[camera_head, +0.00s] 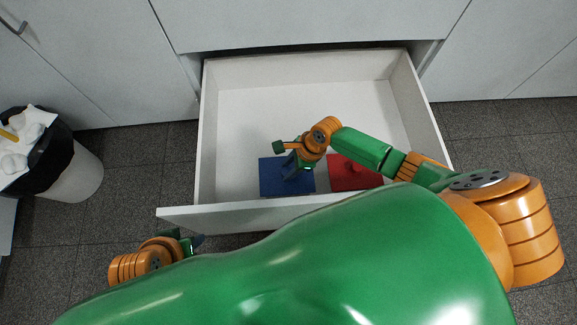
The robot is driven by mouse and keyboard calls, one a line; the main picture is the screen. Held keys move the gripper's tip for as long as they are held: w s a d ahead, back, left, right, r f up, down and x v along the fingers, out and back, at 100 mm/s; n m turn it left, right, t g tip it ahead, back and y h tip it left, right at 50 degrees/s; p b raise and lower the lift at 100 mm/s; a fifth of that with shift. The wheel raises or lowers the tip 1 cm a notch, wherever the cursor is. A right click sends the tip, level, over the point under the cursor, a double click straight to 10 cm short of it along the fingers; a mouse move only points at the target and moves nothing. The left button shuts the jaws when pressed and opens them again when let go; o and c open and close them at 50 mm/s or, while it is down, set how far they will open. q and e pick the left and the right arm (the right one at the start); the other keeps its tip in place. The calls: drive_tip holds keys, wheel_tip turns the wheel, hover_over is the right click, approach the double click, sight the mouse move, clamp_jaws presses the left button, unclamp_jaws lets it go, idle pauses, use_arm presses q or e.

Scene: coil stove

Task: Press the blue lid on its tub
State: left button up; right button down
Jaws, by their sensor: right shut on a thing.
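The blue lid (268,178) shows as a blue square near the front of the open drawer, left of its middle. Any tub under it is hidden from this view. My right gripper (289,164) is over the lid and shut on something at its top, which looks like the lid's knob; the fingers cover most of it. I cannot tell whether the lid is seated or raised. My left gripper (195,243) is low at the left, outside the drawer front, and its fingers are too unclear to judge.
A red lid with a knob (345,178) lies right of the blue one, partly behind my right arm. The open drawer (207,130) is otherwise empty, with free room at the back. A full trash bin (75,178) stands on the floor at the left.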

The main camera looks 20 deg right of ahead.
idle(0.4)
drive_tip(key=shift+p, duration=0.35)
drive_tip(key=shift+f, duration=0.15)
idle(0.6)
drive_tip(key=shift+p, duration=0.5)
unclamp_jaws()
idle(0.4)
